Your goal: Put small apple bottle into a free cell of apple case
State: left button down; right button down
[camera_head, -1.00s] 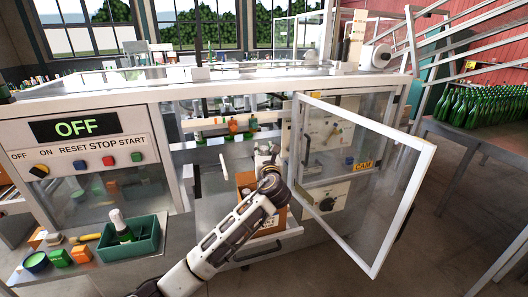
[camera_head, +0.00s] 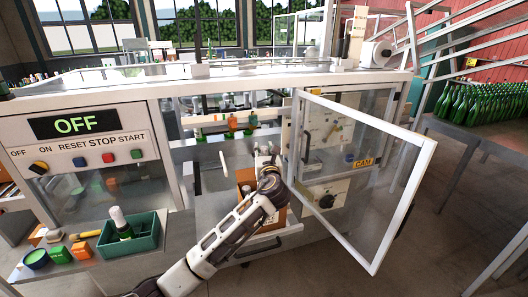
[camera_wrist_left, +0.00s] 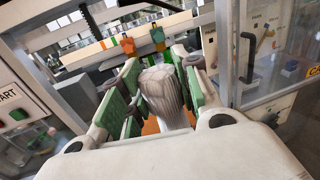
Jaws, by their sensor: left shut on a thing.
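My left gripper (camera_head: 268,176) is over the orange-brown case (camera_head: 277,219), inside the machine's open doorway. In the left wrist view, its green-padded fingers (camera_wrist_left: 158,78) are shut around a bottle with a pale, whitish top (camera_wrist_left: 165,90). The bottle's lower part is hidden by the fingers and wrist. A bit of orange (camera_wrist_left: 150,127) shows below the bottle, seemingly the case. The case's cells are mostly hidden by my gripper and arm, so I cannot tell which are free or whether the bottle is inside one. My right gripper is not in view.
The open glazed door (camera_head: 370,185) stands right of my arm. A green bin (camera_head: 130,240) with a white-topped bottle is at the left, beside small green and orange boxes. Small bottles (camera_head: 232,124) stand on a rail behind. Many green bottles (camera_head: 480,105) fill the right table.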

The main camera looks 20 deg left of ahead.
pick_arm(q)
jog(key=shift+f, duration=0.3)
jog(key=shift+f+b, duration=0.35)
jog(key=shift+f, duration=0.4)
dwell(0.5)
jog(key=shift+f+b, duration=0.3)
jog(key=shift+f, duration=1.25)
dwell(0.6)
jog(key=shift+f+b, duration=0.55)
jog(key=shift+f, duration=0.3)
jog(key=shift+f+b, duration=0.3)
jog(key=shift+f, duration=0.5)
dwell(0.6)
jog(key=shift+f+b, duration=0.6)
jog(key=shift+f, duration=0.85)
dwell(0.6)
